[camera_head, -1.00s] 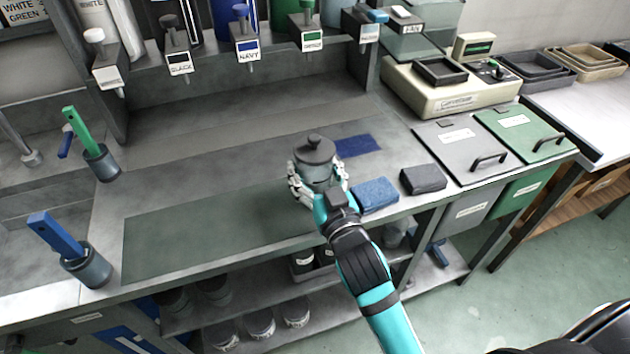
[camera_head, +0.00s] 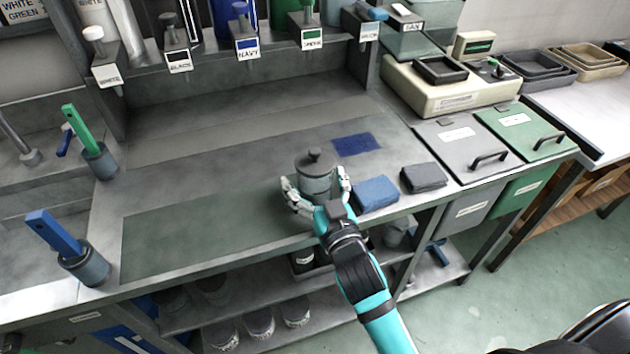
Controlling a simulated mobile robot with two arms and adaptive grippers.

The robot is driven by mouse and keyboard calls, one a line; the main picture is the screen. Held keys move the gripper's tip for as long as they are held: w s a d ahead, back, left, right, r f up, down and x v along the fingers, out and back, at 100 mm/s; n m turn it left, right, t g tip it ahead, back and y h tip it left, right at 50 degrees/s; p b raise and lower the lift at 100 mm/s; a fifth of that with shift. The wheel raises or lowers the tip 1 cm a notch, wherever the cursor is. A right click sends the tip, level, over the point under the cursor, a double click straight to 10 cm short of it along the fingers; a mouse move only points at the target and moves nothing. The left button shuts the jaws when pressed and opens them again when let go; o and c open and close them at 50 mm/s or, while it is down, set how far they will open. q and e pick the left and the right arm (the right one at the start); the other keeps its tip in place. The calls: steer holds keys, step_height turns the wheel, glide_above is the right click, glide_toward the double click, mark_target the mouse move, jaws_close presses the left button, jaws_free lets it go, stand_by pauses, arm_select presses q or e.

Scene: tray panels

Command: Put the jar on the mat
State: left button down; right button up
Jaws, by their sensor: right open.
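A grey lidded jar (camera_head: 315,176) stands upright on the bench near its front edge. My right gripper (camera_head: 317,190) is open, with its fingers on both sides of the jar; they hide its lower part. I cannot tell whether they touch it. A large dark green mat (camera_head: 190,232) lies flat to the left, and the jar is at its right end; the jar's base and the mat's edge there are hidden. A small navy patch (camera_head: 357,144) lies flat behind and right of the jar, apart from it. My left gripper is not in view.
A blue folded cloth (camera_head: 376,193) and a dark grey one (camera_head: 424,177) lie right of the jar. Pots with a blue (camera_head: 84,265) and a green handled tool (camera_head: 101,160) stand at left. Labelled dispensers (camera_head: 245,45) line the back. The green mat's surface is clear.

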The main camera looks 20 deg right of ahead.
steer(key=shift+r, duration=0.2)
steer(key=s+b, duration=0.1)
steer(key=s, duration=1.1)
steer(key=shift+d, duration=0.15)
